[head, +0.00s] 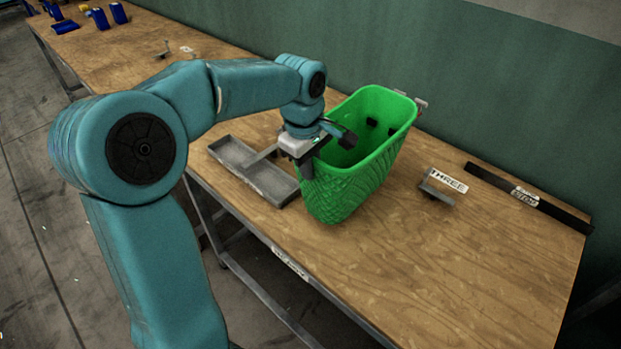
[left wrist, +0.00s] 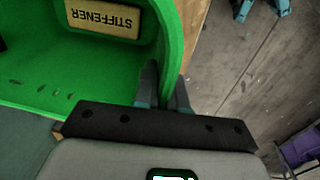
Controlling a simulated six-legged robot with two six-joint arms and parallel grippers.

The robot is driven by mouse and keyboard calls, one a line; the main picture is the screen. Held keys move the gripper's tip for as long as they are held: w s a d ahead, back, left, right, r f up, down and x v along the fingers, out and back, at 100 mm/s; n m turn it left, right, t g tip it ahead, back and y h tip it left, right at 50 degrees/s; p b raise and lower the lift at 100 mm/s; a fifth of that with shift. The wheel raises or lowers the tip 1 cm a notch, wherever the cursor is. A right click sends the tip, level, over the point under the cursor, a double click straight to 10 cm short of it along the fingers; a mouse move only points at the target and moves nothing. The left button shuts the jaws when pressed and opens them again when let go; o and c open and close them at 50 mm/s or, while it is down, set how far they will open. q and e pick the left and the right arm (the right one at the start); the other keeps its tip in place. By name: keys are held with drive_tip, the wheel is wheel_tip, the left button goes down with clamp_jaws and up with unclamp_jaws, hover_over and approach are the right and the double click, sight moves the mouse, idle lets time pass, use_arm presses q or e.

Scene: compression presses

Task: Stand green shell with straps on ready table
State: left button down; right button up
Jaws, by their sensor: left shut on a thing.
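The green shell (head: 355,180) is a tall open bin with a ribbed outer wall, upright at the middle of the wooden table (head: 480,270). Black pieces (head: 372,122) show inside it, and a grey and red fitting (head: 418,101) shows at its far rim. My left gripper (head: 322,150) is shut on the shell's near left wall, one finger inside and one outside. The left wrist view shows the wall between the fingers (left wrist: 164,88) and a tan block marked STIFFENER (left wrist: 105,18) inside. I cannot tell whether the shell's base touches the table. My right gripper is not in view.
A grey divided tray (head: 228,152) lies left of the shell. A small bracket (head: 437,193) and a THREE sign (head: 449,180) lie to its right. A black bar with a STOP label (head: 490,180) runs along the back right. The table's front right is clear.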

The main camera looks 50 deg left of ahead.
sight(310, 185)
use_arm(q)
drive_tip(key=f, duration=0.4)
drive_tip(key=shift+w+a, duration=0.1)
drive_tip(key=shift+w, duration=0.1)
drive_tip(key=shift+s+r, duration=0.1)
drive_tip(key=shift+s, duration=0.05)
drive_tip(key=c, duration=1.6)
unclamp_jaws()
drive_tip(key=shift+f, duration=0.3)
drive_tip(key=o, duration=0.4)
drive_tip(key=shift+r, duration=0.1)
